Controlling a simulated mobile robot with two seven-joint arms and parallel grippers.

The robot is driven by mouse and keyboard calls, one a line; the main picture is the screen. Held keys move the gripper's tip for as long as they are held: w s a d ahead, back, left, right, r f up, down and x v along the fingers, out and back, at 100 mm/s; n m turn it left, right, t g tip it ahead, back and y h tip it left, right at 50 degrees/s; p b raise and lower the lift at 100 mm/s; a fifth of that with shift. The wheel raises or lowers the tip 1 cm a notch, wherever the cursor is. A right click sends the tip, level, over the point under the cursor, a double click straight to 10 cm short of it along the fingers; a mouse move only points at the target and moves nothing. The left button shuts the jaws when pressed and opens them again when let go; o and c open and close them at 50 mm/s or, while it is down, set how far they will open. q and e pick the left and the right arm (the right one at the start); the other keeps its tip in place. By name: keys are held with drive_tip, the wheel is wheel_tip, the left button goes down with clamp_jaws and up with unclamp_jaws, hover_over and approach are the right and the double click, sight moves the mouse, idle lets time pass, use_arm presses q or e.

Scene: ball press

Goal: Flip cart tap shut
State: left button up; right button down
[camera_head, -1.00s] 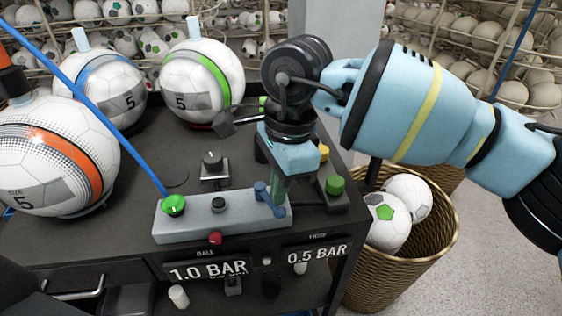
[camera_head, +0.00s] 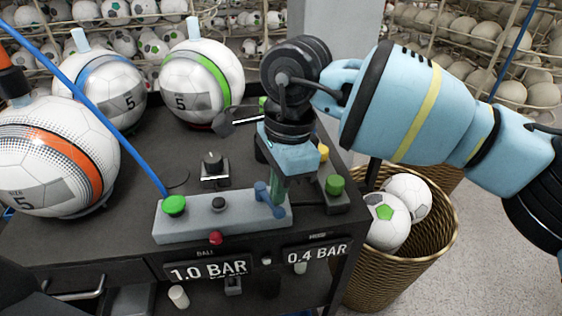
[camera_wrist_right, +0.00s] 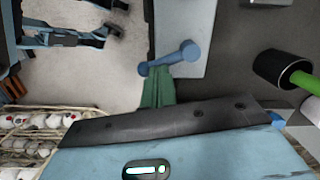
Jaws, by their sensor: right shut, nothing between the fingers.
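The cart tap is a small blue lever (camera_head: 263,194) at the right end of the grey block (camera_head: 236,219) on the cart top. It also shows in the right wrist view (camera_wrist_right: 171,58), lying slanted across the block's edge. My right gripper (camera_head: 277,188) points down at the tap, its green fingers shut and empty. In the right wrist view the fingertips (camera_wrist_right: 157,82) are right beside the lever's lower-left end; I cannot tell whether they touch it. My left gripper is not in view.
Displays read 1.0 BAR (camera_head: 208,272) and 0.4 BAR (camera_head: 317,253). Several balls stand at the left. A wicker basket (camera_head: 400,275) with balls stands right of the cart.

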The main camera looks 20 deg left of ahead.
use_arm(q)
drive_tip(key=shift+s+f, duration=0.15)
use_arm(e)
drive_tip(key=shift+w+a+f, duration=0.1)
drive_tip(key=shift+a, duration=0.05)
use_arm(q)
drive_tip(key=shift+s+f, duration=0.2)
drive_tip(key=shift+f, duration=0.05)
use_arm(e)
drive_tip(key=shift+w+a, duration=0.35)
drive_tip(key=shift+a, duration=0.1)
